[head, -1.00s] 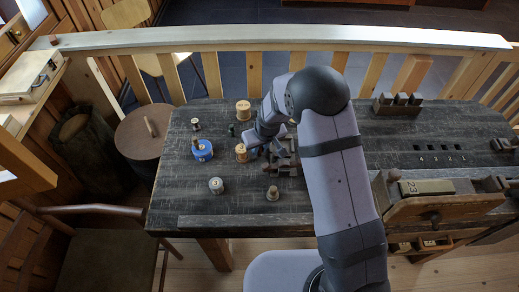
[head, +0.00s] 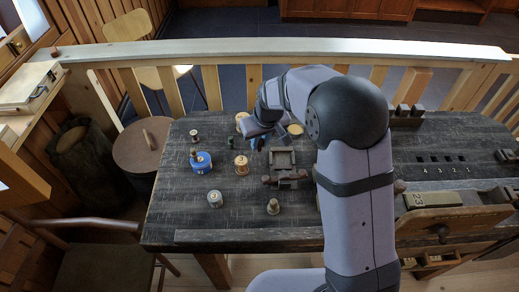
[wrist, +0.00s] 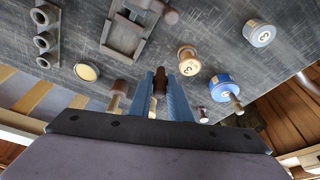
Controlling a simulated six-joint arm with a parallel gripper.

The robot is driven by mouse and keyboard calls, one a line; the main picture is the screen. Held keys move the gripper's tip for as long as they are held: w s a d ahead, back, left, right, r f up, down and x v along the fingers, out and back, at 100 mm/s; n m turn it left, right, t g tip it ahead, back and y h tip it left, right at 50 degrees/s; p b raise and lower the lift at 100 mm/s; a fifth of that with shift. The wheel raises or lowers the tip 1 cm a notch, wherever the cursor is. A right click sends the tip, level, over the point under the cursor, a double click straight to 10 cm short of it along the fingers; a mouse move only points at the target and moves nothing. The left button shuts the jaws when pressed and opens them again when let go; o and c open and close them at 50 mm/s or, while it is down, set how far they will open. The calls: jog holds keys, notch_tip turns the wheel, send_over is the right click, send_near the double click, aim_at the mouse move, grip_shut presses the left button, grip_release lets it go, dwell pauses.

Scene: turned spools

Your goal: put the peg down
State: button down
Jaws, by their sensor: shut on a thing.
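My gripper (wrist: 167,88) is shut on a dark brown peg (wrist: 160,80), whose end shows between the blue fingers in the wrist view. Most of the peg is hidden by the fingers. In the head view my gripper (head: 260,141) is over the back left part of the dark table, behind the square wooden frame (head: 282,159). The frame also shows at the top of the wrist view (wrist: 124,36). I cannot tell whether the peg touches the table.
A wooden spool (head: 241,164), a blue spool (head: 201,162) with a peg standing on it, and a grey spool (head: 214,198) stand to the left. A pale disc (head: 295,129) lies right of my gripper. Bare tabletop lies between the grey spool and a small spool (head: 273,206).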

jog(key=shift+r, duration=0.2)
jog(key=shift+a, duration=0.15)
jog(key=w+a+r+m+h, duration=0.2)
jog(key=w+a+m, duration=0.25)
jog(key=a, duration=0.55)
notch_tip(320, 180, up, 2)
jog(key=m+h, duration=0.1)
jog(key=m, duration=0.6)
send_over(208, 155)
jog(key=shift+s+a+r+m+g+h, duration=0.3)
jog(key=shift+s+a+m+g+h, duration=0.2)
jog(key=shift+m, duration=0.45)
jog(key=shift+f+p, duration=1.6)
jog(key=shift+f, duration=3.4)
jog(key=shift+f, duration=0.1)
